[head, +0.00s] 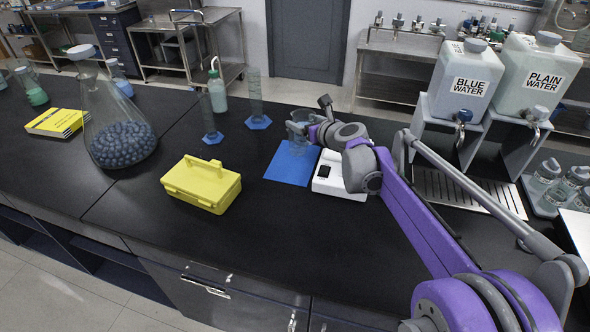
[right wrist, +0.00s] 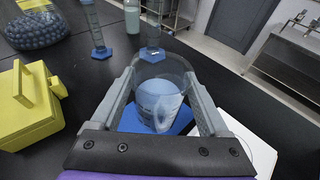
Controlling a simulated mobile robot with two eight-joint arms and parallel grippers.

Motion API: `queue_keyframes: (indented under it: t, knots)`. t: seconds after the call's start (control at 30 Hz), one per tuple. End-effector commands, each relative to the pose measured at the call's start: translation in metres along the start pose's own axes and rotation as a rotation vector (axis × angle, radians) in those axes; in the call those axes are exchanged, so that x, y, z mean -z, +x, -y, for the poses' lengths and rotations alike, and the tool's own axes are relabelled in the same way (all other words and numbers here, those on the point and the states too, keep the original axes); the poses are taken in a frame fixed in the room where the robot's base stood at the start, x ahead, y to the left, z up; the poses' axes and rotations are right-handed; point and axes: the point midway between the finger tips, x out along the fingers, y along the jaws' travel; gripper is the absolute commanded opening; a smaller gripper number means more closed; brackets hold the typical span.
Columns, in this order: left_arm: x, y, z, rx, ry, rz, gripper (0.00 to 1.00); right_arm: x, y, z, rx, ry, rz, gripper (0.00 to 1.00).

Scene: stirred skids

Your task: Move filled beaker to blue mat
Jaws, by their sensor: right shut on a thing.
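The clear glass beaker (head: 297,128) is at the back part of the blue mat (head: 288,167) in the head view. In the right wrist view the beaker (right wrist: 158,92) is upright between the two grey fingers of my right gripper (right wrist: 162,76), with pale bluish contents. My right gripper (head: 313,126) is shut on the beaker. The blue mat (right wrist: 184,120) shows under and around the beaker. I cannot tell whether the beaker's base touches the mat. My left gripper is not in view.
A white scale (head: 338,178) stands right of the mat, under my right arm. A yellow box (head: 203,185) is at left, with a flask of dark balls (head: 122,142) beyond. Graduated cylinders (head: 255,98) stand behind. Water tanks (head: 465,83) are at right. The front bench is clear.

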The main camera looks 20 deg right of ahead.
Motion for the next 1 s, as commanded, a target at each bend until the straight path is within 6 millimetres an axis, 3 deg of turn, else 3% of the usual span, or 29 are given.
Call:
queue_keyframes:
  t: [0.1,0.27,0.5,1.0]
  knots:
    - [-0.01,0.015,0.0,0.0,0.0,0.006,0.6,0.006,0.006,-0.029,-0.001,-0.001,0.007,0.1]
    - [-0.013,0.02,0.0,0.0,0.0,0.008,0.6,0.01,0.01,-0.044,0.002,0.0,0.014,0.1]
    - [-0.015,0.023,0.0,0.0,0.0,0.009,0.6,0.05,0.023,-0.045,0.003,0.001,0.016,0.1]
    - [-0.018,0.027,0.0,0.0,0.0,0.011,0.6,0.098,0.039,-0.044,0.003,0.001,0.016,0.1]
